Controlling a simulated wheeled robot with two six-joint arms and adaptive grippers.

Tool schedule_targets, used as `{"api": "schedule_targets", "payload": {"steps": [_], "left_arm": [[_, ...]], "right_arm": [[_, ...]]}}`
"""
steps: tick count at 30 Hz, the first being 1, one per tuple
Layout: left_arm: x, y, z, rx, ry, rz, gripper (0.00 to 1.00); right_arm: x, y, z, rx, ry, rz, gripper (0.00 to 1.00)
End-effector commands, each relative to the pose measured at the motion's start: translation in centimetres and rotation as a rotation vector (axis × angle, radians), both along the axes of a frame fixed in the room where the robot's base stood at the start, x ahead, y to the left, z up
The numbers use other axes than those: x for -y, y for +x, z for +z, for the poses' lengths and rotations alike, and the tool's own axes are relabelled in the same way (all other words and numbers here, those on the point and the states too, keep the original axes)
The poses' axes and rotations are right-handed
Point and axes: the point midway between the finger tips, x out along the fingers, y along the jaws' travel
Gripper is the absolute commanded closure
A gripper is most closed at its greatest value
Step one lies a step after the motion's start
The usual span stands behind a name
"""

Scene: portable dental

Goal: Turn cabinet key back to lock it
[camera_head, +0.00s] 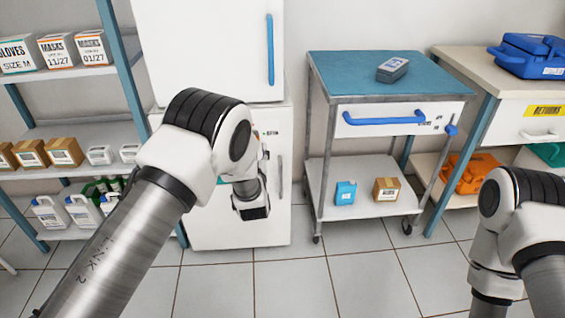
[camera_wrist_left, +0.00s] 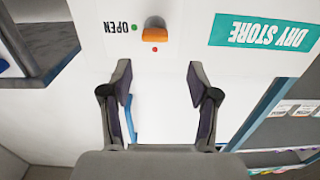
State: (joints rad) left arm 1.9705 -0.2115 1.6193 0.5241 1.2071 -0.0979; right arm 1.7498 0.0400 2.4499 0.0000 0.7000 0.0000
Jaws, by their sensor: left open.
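The white cabinet (camera_head: 235,228) stands behind my left arm in the head view; its face also fills much of the wrist view (camera_wrist_left: 170,95), which is upside down. The orange key (camera_wrist_left: 154,34) sits in its lock there, between the black OPEN label (camera_wrist_left: 123,27) with a green dot and the teal DRY STORE sign (camera_wrist_left: 262,32). A red dot lies just below the key in that picture. My left gripper (camera_wrist_left: 158,70) is open and empty, its fingers either side of the key's line but apart from it. My left arm hides most of the lock in the head view. My right gripper is out of view.
A blue-topped trolley (camera_head: 345,72) with a blue drawer handle (camera_head: 384,118) stands right of the cabinet. Shelves with boxes (camera_head: 60,50) and bottles stand left. A grey handle (camera_head: 280,176) is on the cabinet door. The tiled floor (camera_head: 300,280) in front is clear.

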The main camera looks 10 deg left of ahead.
Motion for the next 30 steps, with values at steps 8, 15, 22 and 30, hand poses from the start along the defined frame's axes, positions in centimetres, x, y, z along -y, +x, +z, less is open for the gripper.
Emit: {"api": "schedule_targets", "payload": {"steps": [8,15,22,30], "left_arm": [[0.7,1.0,-1.3,0.028,0.005,-0.014,0.4],[-0.6,5.2,-1.4,0.028,0.004,-0.014,0.4],[-1.3,7.8,-1.2,0.024,0.006,-0.016,0.4],[-1.3,7.9,-1.2,0.023,0.007,-0.016,0.57]], "right_arm": [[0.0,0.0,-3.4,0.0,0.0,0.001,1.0],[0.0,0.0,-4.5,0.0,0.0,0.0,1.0],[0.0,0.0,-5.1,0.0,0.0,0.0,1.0],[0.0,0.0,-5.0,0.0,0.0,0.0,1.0]]}}
